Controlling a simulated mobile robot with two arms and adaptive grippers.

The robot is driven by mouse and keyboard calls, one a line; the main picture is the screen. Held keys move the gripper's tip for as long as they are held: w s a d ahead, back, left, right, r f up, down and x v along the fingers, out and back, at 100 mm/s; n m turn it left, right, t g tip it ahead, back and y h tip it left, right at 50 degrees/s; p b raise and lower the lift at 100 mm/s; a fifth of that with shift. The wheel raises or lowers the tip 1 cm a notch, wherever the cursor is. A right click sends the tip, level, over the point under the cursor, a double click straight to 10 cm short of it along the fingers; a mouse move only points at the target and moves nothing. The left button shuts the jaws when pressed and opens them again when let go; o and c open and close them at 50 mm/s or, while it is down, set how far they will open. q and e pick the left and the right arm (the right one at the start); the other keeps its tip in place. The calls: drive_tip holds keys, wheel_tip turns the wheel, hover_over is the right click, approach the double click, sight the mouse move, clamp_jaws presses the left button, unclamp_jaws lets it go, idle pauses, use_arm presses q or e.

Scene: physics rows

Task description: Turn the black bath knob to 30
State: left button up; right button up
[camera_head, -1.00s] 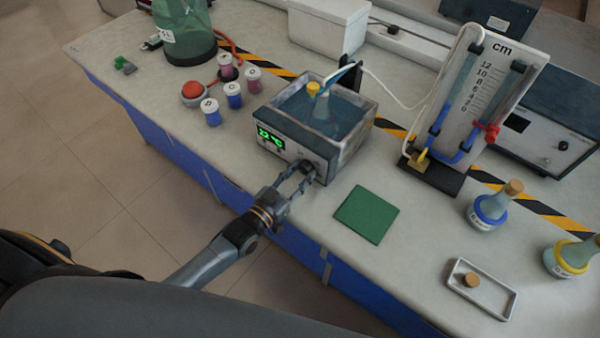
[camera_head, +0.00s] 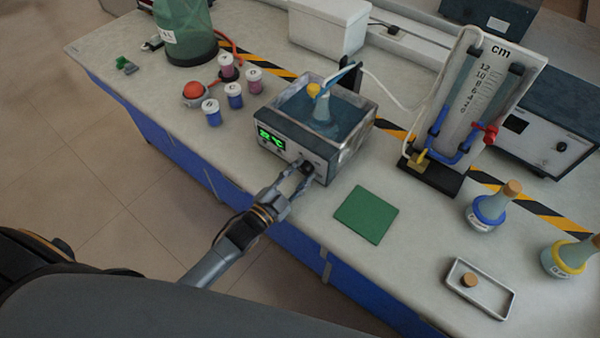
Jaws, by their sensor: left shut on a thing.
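The water bath (camera_head: 343,153) is a grey box of water standing on the bench. A green lit display (camera_head: 271,139) on its front reads a temperature in °C that is too blurred to read surely. The black bath knob (camera_head: 307,168) is on the front, right of the display, partly hidden by fingers. My left gripper (camera_head: 301,174) reaches it from the front left and is shut on the knob. A flask with a yellow collar (camera_head: 321,108) stands in the bath water. My right gripper is not in view.
A green mat (camera_head: 366,214) lies right of the bath. Several small capped jars (camera_head: 234,96) and a red-topped object (camera_head: 194,92) stand to its left. A manometer (camera_head: 468,110), two stoppered flasks (camera_head: 487,210) and a white tray (camera_head: 482,290) are on the right.

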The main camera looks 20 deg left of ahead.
use_arm(q)
drive_tip(key=m, duration=0.4)
drive_tip(key=shift+m+b, duration=0.6)
drive_tip(key=shift+m, duration=1.1)
drive_tip(key=o, duration=1.1)
drive_tip(key=shift+o, duration=0.2)
drive_tip(key=shift+s+a, duration=0.15)
drive_tip(key=shift+s, duration=0.15)
drive_tip(key=v, duration=1.1)
drive_tip(key=shift+s, duration=0.2)
